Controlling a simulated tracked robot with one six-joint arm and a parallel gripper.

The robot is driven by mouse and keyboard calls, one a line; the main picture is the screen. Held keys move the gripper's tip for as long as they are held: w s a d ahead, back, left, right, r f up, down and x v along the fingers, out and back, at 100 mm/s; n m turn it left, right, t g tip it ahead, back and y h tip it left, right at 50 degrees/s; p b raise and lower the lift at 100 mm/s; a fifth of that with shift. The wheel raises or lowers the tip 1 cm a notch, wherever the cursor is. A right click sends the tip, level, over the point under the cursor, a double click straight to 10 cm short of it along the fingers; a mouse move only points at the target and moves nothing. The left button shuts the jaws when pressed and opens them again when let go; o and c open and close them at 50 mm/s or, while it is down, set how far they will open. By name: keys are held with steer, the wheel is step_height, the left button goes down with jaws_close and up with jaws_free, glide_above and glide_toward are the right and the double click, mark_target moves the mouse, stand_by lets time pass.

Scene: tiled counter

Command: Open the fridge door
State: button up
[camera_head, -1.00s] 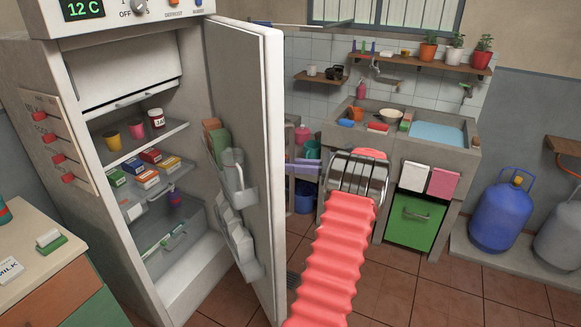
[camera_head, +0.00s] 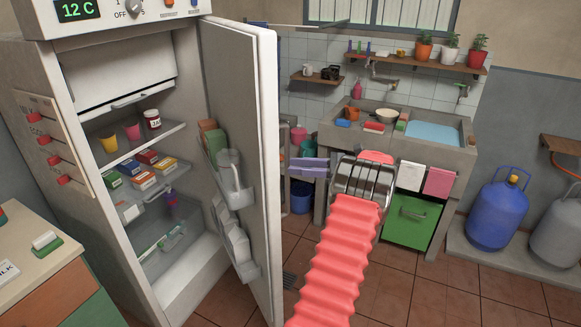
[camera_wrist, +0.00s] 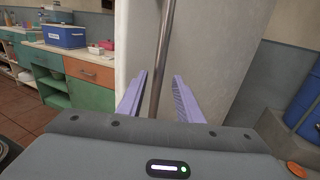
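The fridge (camera_head: 85,215) stands at the left in the head view. Its door (camera_head: 262,170) is swung wide open, showing the shelves and the door bins. The outer side of the door is hidden there. My gripper (camera_head: 305,167) has purple fingers and is just right of the door's free edge. In the wrist view, my gripper (camera_wrist: 162,80) has its two fingers apart. The upright metal handle (camera_wrist: 160,55) runs between them, with gaps on both sides. The door's pale outer face (camera_wrist: 215,60) lies behind it. I cannot tell whether a finger touches the handle.
Tiled floor (camera_head: 385,290) is open in front of the counter.

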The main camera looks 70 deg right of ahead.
steer(key=v, duration=1)
steer(key=shift+s, duration=0.1)
steer(key=shift+c, duration=0.4)
